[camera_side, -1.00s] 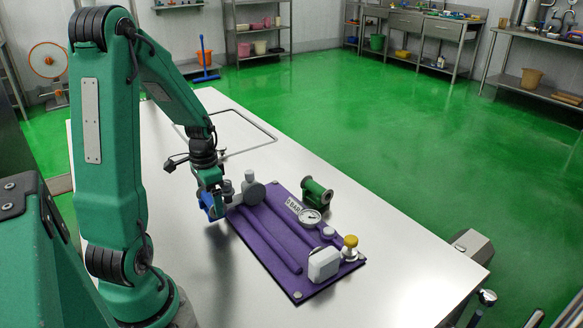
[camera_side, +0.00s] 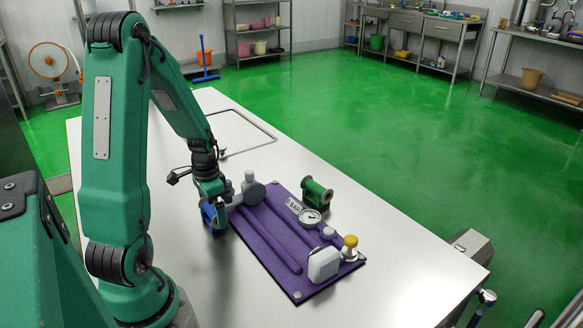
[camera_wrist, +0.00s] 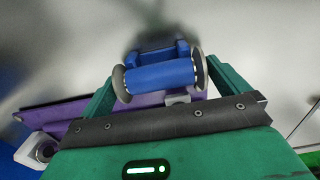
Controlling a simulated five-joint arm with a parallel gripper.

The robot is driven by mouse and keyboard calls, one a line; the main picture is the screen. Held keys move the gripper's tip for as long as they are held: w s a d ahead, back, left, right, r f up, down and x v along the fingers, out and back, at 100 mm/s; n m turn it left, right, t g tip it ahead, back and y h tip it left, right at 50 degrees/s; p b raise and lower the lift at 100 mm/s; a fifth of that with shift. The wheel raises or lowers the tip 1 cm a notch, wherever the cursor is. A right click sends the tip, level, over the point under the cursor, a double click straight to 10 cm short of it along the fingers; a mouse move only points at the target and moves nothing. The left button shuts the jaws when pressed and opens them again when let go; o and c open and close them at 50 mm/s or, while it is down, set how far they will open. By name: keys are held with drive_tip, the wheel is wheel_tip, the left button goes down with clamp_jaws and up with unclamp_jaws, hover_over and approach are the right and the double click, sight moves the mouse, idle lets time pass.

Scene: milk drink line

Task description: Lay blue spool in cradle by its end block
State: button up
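The blue spool (camera_wrist: 160,76), with grey end discs, lies sideways between the fingers of my gripper (camera_wrist: 163,82) in the wrist view, one finger at each disc. My gripper (camera_side: 211,204) appears shut on it. Blue (camera_side: 213,215) also shows at the fingertips in the side view, low by the left corner of the purple board. A blue forked block (camera_wrist: 155,52) shows just beyond the spool in the wrist view; I cannot tell whether it is joined to it. The purple board (camera_side: 300,290) carries two long rails (camera_side: 272,238) and a white block (camera_side: 323,263) at its near end.
A green spool (camera_side: 318,198) on a green block stands beyond the board.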

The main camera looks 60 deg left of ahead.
sight(212, 207)
drive_tip(key=shift+r, duration=0.1)
wheel_tip(212, 207, up, 12)
idle(0.9)
idle(0.5)
drive_tip(key=d+r+t, duration=0.2)
drive_tip(key=d+r, duration=0.3)
drive_tip(key=d, duration=0.6)
drive_tip(key=s+d+r+t, duration=0.1)
drive_tip(key=d+r+t, duration=0.2)
drive_tip(key=d, duration=0.9)
wheel_tip(212, 207, up, 2)
drive_tip(key=shift+s+t, duration=0.3)
drive_tip(key=c, duration=1.3)
